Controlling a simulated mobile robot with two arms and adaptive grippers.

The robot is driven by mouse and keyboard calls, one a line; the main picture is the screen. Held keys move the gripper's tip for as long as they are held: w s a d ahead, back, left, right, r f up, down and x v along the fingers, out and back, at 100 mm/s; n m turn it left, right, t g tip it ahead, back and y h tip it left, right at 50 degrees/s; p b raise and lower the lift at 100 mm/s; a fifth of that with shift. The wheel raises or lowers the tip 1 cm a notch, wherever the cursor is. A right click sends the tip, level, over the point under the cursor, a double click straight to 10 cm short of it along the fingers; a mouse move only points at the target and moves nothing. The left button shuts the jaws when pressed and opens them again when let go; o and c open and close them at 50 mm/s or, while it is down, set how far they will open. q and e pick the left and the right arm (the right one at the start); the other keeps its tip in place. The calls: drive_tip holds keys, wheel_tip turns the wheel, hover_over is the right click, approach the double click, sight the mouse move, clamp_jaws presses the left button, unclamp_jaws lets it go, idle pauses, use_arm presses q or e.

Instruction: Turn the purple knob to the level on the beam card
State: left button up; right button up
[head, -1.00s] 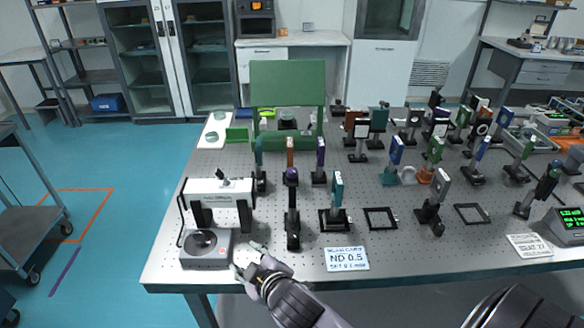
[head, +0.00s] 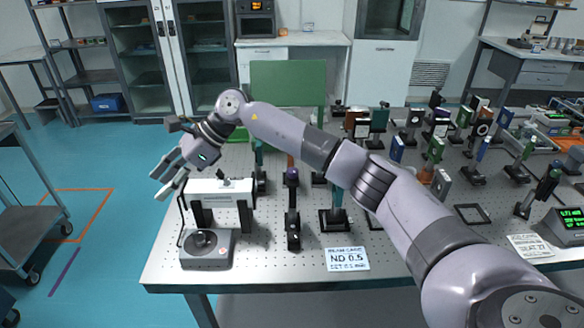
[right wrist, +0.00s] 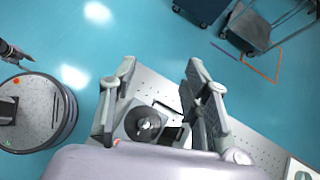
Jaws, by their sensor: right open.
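A small purple knob (head: 291,177) tops a dark post near the front of the optical table, right of a white instrument on black legs. The beam card (head: 347,259) lies at the table's front edge; it reads "ND 0.5", and its smaller line is hard to read. My right gripper (head: 160,186) is open and empty, raised above and left of the white instrument, clear of the knob. In the right wrist view its open fingers (right wrist: 160,68) frame a grey box with a dark dial (right wrist: 143,124).
The white instrument (head: 220,190) stands behind the grey dial box (head: 206,257). An upright green panel (head: 285,82) is at the back. Several posts with optics crowd the right half. A black frame (head: 473,214) lies flat.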

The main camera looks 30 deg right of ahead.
drive_tip(key=w+d+r+h, duration=0.1)
drive_tip(key=d+r+h, duration=0.15)
drive_tip(key=d, duration=0.45)
drive_tip(key=d+r+h, duration=0.1)
drive_tip(key=d+h, duration=0.2)
drive_tip(key=d, duration=0.5)
wheel_tip(320, 180, up, 7)
drive_tip(key=g+h, duration=0.2)
drive_tip(key=h, duration=0.2)
hover_over(293, 170)
drive_tip(key=shift+m, duration=0.4)
wheel_tip(293, 170, down, 17)
drive_tip(key=p, duration=0.3)
drive_tip(key=shift+r, duration=0.1)
clamp_jaws()
